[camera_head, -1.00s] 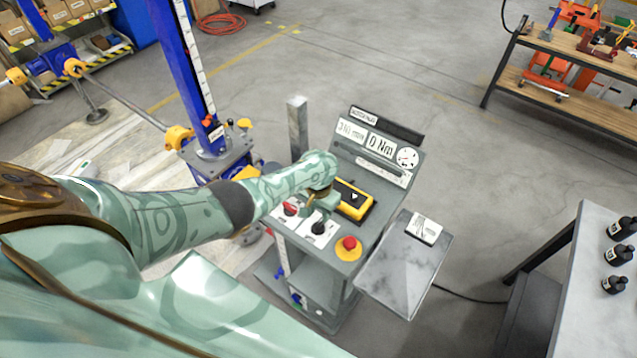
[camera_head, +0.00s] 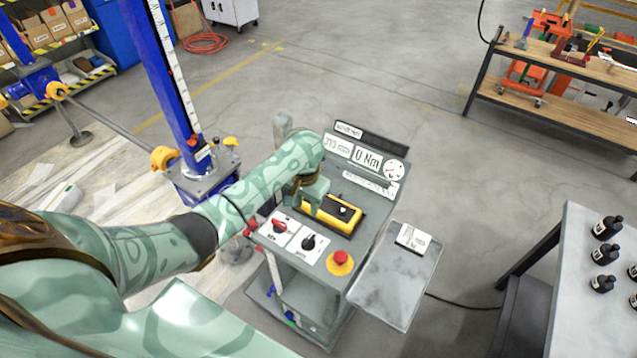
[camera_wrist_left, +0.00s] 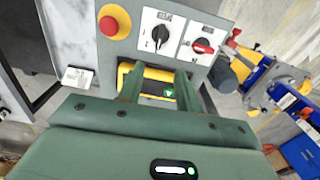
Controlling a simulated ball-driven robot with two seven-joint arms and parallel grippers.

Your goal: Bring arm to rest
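My left arm reaches in from the left in the head view. My left gripper (camera_head: 306,208) is above the control console (camera_head: 365,225), beside the yellow pendant-like device (camera_head: 335,212) lying on it. In the left wrist view its two green fingers (camera_wrist_left: 160,85) stand apart, with part of the yellow device (camera_wrist_left: 158,88) seen between and beyond them. Nothing shows held between them. Whether the fingertips touch the device is unclear. My right gripper is not in view.
A side shelf (camera_head: 398,285) juts right. A blue screw jack column (camera_head: 165,80) stands left. A bench with bottles (camera_head: 580,270) is at right.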

